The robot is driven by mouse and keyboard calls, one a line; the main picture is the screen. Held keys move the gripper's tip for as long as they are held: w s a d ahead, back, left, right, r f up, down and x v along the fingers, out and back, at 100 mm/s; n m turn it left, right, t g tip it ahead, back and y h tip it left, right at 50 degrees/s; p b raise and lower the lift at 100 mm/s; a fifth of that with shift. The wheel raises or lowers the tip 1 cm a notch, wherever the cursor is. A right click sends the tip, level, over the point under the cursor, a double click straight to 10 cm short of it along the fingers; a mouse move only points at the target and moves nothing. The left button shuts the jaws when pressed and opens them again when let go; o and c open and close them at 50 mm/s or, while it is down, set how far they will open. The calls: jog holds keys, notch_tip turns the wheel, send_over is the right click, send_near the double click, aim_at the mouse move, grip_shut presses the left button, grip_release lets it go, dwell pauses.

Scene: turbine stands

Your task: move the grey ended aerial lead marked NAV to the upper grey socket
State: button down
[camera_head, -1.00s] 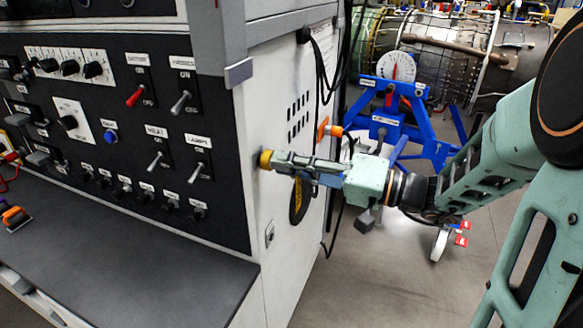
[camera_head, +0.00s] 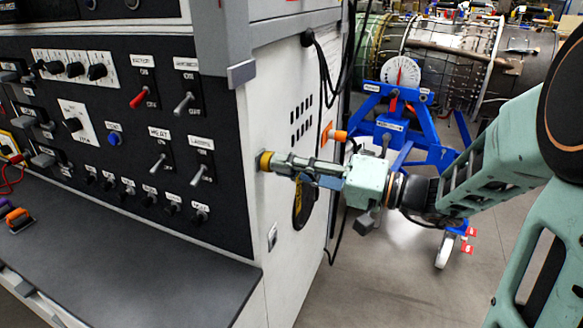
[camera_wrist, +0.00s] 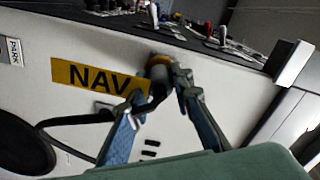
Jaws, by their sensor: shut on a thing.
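My gripper (camera_head: 281,165) reaches left to the white side wall of the cabinet (camera_head: 285,250). It is shut on the dark grey end of the lead (camera_wrist: 159,80), which sits at a yellow-ringed socket (camera_head: 264,161) in that wall. The fingers hide part of the end, so I cannot tell how deep it sits. In the wrist view a yellow NAV label (camera_wrist: 92,78) lies beside the end, and the black cable (camera_wrist: 75,121) runs off to the left. I cannot make out the upper grey socket.
An orange plug (camera_head: 338,134) stands out of the same wall, right of and above my gripper. Black cables (camera_head: 320,70) hang along the wall's far edge. A PARK label (camera_wrist: 11,51) shows in the wrist view. A blue turbine stand (camera_head: 395,125) stands behind, with open floor before it.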

jog(key=shift+a+r, duration=0.25)
jog(key=shift+a, duration=0.05)
jog(key=c, duration=1.6)
grip_release()
jog(key=shift+w+a+f, duration=0.1)
jog(key=shift+a+f, duration=0.05)
jog(key=shift+a, duration=0.1)
jog(key=shift+d+f, duration=0.1)
jog(key=shift+d, duration=0.05)
jog(key=shift+o, duration=0.7)
jog(key=b+v, duration=0.2)
jog(key=v, duration=0.5)
